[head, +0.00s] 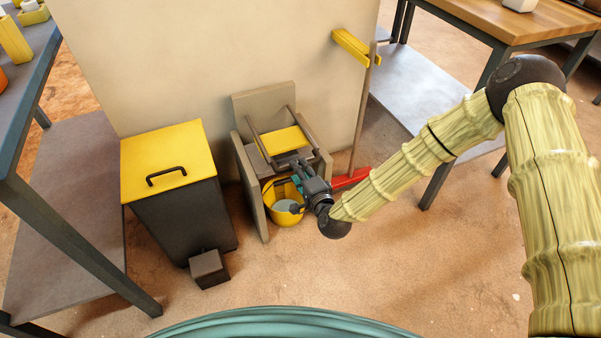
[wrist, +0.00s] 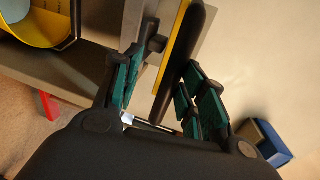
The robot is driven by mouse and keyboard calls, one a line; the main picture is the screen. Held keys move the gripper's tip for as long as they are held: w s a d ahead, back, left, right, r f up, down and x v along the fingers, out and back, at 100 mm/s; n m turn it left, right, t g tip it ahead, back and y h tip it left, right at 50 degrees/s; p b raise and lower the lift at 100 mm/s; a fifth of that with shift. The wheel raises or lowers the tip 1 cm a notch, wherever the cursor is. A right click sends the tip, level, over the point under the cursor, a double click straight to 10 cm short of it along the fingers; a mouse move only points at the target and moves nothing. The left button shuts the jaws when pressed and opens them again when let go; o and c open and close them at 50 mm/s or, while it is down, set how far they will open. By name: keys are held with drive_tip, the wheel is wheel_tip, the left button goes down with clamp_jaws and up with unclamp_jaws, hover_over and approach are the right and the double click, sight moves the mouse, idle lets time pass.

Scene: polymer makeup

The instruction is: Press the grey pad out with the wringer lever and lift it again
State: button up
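The wringer stand (head: 262,92) is a beige-grey frame with a yellow plate (head: 285,139) between its side walls. A yellow bucket (head: 271,191) sits low inside the frame. A pale grey round surface (head: 286,206) shows in the bucket; I cannot tell whether it is the grey pad. My gripper (head: 298,183) is at the stand's right front, above the bucket's right side. In the wrist view my gripper (wrist: 160,92) has its teal-padded fingers apart. A dark rounded bar (wrist: 181,65), likely the lever's handle, lies between them beside a yellow strip. The left finger stands clear of the bar.
A black bin (head: 185,222) with a yellow lid stands left of the wringer, with a small dark block (head: 209,268) before it. A red dustpan (head: 350,179) and a leaning pole (head: 362,115) are at the right, against the pale wall (head: 210,55).

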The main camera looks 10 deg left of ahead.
drive_tip(key=v, duration=1.2)
idle(1.7)
